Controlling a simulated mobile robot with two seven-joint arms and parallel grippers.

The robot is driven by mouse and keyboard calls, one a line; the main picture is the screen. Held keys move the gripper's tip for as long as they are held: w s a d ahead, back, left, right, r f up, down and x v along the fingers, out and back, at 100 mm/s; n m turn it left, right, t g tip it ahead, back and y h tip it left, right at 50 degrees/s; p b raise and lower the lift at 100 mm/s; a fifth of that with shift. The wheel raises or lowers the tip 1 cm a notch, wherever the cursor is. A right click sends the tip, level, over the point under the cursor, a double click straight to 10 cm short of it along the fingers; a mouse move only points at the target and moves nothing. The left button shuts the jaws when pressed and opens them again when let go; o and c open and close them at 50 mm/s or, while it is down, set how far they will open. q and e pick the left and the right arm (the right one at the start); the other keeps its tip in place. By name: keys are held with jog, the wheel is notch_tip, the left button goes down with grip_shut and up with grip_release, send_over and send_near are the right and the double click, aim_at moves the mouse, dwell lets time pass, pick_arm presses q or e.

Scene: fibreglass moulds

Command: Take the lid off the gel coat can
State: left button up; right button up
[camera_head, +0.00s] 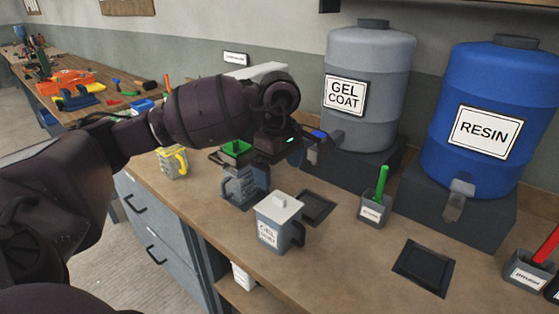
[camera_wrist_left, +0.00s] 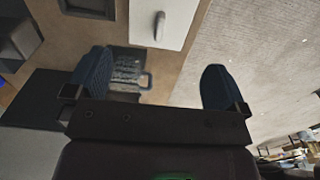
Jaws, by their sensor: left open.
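The gel coat can (camera_head: 268,234) is a small grey can with a dark handle on its right and a label on its front. It stands upright on the bench, front middle in the head view. Its white lid (camera_head: 287,210) sits on top, with a small raised knob (camera_head: 279,201). My left gripper (camera_head: 303,147) is open and empty, above and behind the can. In the left wrist view the open fingers (camera_wrist_left: 155,82) are apart, and the white lid (camera_wrist_left: 175,15) with its knob (camera_wrist_left: 159,26) shows beyond them at the top. My right gripper is not in view.
The large grey gel coat drum (camera_head: 365,125) and blue resin drum (camera_head: 480,165) stand behind. A grey jug with green inside (camera_head: 240,187) is close left of the can. A cup with a green handle (camera_head: 374,209) stands right. A dark pad (camera_head: 424,268) lies front right.

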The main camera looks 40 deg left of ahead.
aim_at(279, 197)
pick_arm(q)
notch_tip(279, 197, down, 8)
jog(key=shift+r, duration=0.15)
jog(key=shift+f, duration=0.65)
jog(key=c, duration=0.6)
jog(key=shift+o, duration=0.2)
jog(key=shift+r, duration=0.35)
jog(key=shift+r, duration=0.15)
jog(key=shift+r+p, duration=0.4)
jog(key=shift+r, duration=0.1)
